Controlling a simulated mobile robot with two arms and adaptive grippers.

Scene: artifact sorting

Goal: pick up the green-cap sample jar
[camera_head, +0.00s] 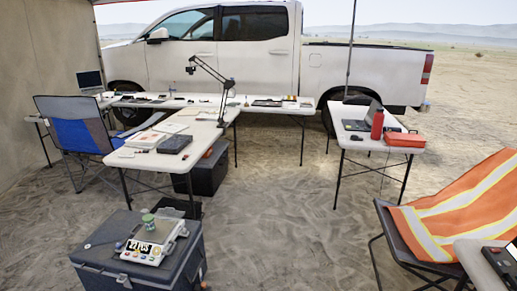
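A small jar with a green cap (148,220) stands upright in the camera_head view at the lower left. It appears to rest on the pan of a pale weighing device (151,246) with a lit display. The device sits on the lid of a large grey cooler box (93,257) on the sand. The jar's lower part is too small to make out well. Neither of my grippers shows in this view, and nothing touches the jar.
A white folding table (165,162) with a lamp stands behind the cooler. A blue camp chair (80,135) is at left, an orange striped chair (455,215) at right. Another table (352,143) holds a red bottle (377,124). The sand in the middle is clear.

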